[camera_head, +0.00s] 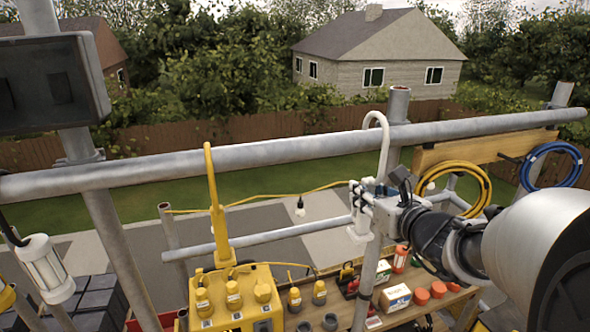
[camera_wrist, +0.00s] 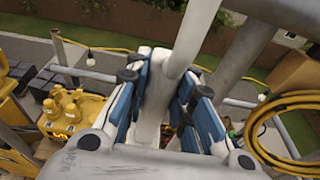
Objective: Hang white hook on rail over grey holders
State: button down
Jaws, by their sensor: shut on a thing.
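The white hook (camera_head: 385,150) is upright at the rail (camera_head: 300,150), right of centre in the head view. Its curved top arches above the rail, with the shaft in front and the tip apparently behind. I cannot tell whether it rests on the rail. My gripper (camera_head: 366,205) is shut on the hook's lower part, below the rail. In the wrist view the white shaft (camera_wrist: 180,45) runs up between the blue pads of my gripper (camera_wrist: 165,100). Small grey cups (camera_head: 330,321) stand on the table below; I cannot tell if these are the grey holders.
A yellow hook (camera_head: 217,205) hangs on the rail above a yellow box (camera_head: 235,298). A post (camera_head: 397,105) stands just right of the white hook. A wooden board (camera_head: 480,150) at right carries a yellow cable coil (camera_head: 482,180) and a blue one (camera_head: 552,150).

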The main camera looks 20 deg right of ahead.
jog(key=w+f+b, duration=0.4)
jog(key=w, duration=0.3)
jog(key=shift+w+f, duration=0.2)
jog(key=shift+f, duration=0.1)
dwell(0.7)
jog(key=shift+a, duration=0.1)
jog(key=c, duration=1.3)
grip_release()
